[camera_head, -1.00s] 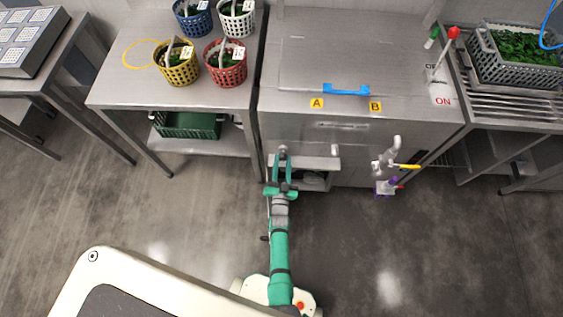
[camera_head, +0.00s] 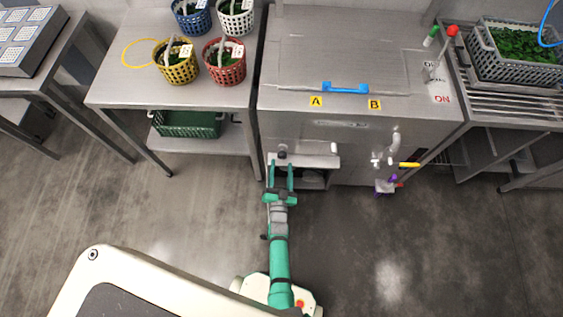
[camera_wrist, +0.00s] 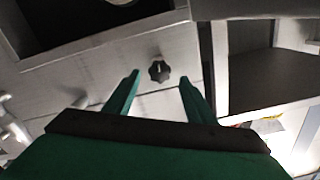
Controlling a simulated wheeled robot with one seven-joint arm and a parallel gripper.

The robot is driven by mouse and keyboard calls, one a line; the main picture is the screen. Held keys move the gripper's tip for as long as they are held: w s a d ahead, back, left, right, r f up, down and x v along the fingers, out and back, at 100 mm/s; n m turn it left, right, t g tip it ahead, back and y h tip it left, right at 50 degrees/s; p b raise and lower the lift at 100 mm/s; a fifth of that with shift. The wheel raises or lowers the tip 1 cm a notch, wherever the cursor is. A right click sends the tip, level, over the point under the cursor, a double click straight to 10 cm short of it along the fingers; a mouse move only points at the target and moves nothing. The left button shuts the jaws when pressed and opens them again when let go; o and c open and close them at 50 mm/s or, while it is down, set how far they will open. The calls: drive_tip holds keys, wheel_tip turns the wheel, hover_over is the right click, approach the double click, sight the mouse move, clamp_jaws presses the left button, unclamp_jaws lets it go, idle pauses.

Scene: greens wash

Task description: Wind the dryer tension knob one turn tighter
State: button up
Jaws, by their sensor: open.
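The knob (camera_wrist: 159,70) is small, black and lobed, with a pale pointer mark. It sits on a grey steel panel in the wrist view, beyond and between my fingertips. In the head view the knob (camera_head: 282,151) is a small dark spot on the front of the steel machine (camera_head: 345,128), low and left. My gripper (camera_head: 281,167) has green fingers, spread apart and empty, just short of the knob. In the wrist view my gripper (camera_wrist: 160,82) is open, with a gap between its fingers and the knob. The knob's pointer direction is hard to read in the head view.
The machine's lid has a blue handle (camera_head: 345,88). A red-tipped lever (camera_head: 452,32) stands at its right. A pipe with a yellow-handled valve (camera_head: 409,165) juts from its front right. A left table (camera_head: 120,90) holds several baskets. The floor around my arm is clear.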

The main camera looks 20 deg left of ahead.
drive_tip(key=v, duration=0.4)
drive_tip(key=shift+s+d, duration=0.1)
